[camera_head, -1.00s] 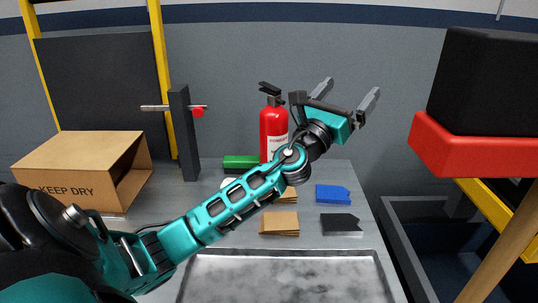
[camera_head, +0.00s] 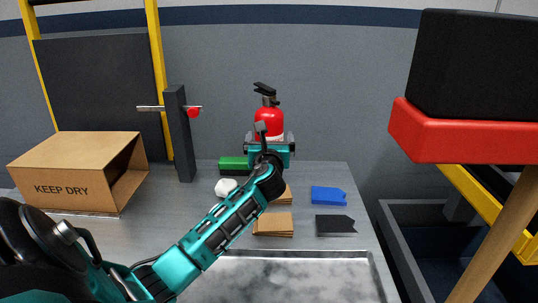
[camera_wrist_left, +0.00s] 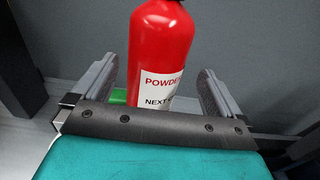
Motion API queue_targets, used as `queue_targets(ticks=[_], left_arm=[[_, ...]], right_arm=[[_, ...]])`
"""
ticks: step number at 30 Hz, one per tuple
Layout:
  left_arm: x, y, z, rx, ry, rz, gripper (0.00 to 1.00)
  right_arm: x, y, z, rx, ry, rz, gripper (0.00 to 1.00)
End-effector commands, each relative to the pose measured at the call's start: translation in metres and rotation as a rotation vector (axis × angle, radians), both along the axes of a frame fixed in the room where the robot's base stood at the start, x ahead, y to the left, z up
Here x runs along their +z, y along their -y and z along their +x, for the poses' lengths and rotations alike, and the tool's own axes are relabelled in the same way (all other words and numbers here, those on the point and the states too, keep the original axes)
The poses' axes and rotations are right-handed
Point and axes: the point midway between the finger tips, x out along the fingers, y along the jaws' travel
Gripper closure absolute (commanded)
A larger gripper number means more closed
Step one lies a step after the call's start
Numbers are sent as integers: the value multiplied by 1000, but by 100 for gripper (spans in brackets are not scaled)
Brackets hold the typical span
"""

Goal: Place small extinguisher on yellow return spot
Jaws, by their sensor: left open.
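The small red extinguisher (camera_head: 268,122) with a black handle stands upright at the back of the grey table. In the left wrist view the extinguisher (camera_wrist_left: 160,45) shows a white label and stands between the two spread fingers. My left gripper (camera_head: 269,138) is open in front of it, with its fingers to either side of the body. In the left wrist view gaps show between the left gripper (camera_wrist_left: 160,85) fingers and the body. The lower part of the extinguisher is hidden behind the gripper in the head view. No yellow return spot can be made out. My right gripper is not in view.
A green block (camera_head: 233,163) and a white rounded item (camera_head: 226,187) lie close by. Brown pads (camera_head: 273,225), a blue piece (camera_head: 328,196) and a black piece (camera_head: 335,225) lie in front. A cardboard box (camera_head: 70,172) and a dark post (camera_head: 180,135) stand left; a metal tray (camera_head: 290,280) is nearest.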

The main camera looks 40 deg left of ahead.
Motion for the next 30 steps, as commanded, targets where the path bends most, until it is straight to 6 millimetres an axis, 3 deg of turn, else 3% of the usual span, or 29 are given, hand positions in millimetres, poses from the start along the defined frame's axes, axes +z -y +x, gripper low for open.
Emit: queue_targets(ticks=[12,23,30], left_arm=[[-2,-33,33,0,1,-1,0],[-1,-38,39,-1,0,0,0],[-1,-37,39,-1,0,0,22]], right_arm=[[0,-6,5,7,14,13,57],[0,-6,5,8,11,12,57],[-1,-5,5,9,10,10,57]])
